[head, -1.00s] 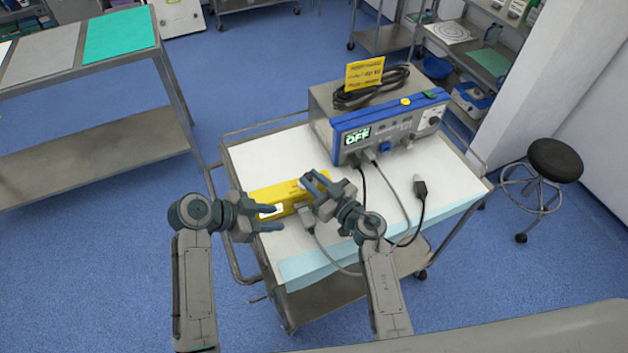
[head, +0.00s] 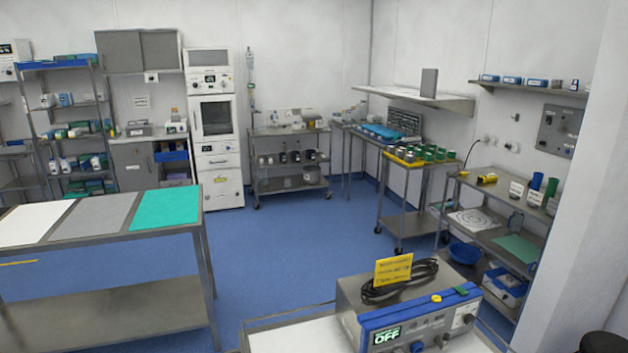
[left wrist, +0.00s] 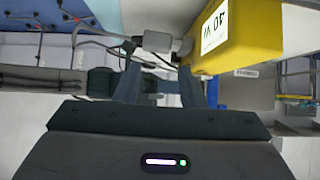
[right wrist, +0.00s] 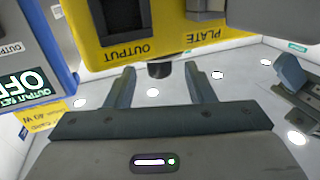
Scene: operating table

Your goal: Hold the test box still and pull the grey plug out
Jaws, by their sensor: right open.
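The yellow test box (left wrist: 238,38) with a "40 W" label fills the upper right of the left wrist view. It also spans the top of the right wrist view (right wrist: 105,52), with upside-down "OUTPUT" and "PLATE" labels. The grey plug (left wrist: 157,40) is at the box's left end in the left wrist view. My left gripper (left wrist: 156,60) is open, its tips close to plug and box. My right gripper (right wrist: 159,70) is open and empty just short of the box. The head view shows neither gripper, nor the box or plug.
The blue-fronted generator (head: 415,310) reads "OFF" on the cart, with a yellow card and coiled black cable on top. A table with white, grey and green mats (head: 165,207) stands at left. In the right wrist view my left gripper is close by at the right.

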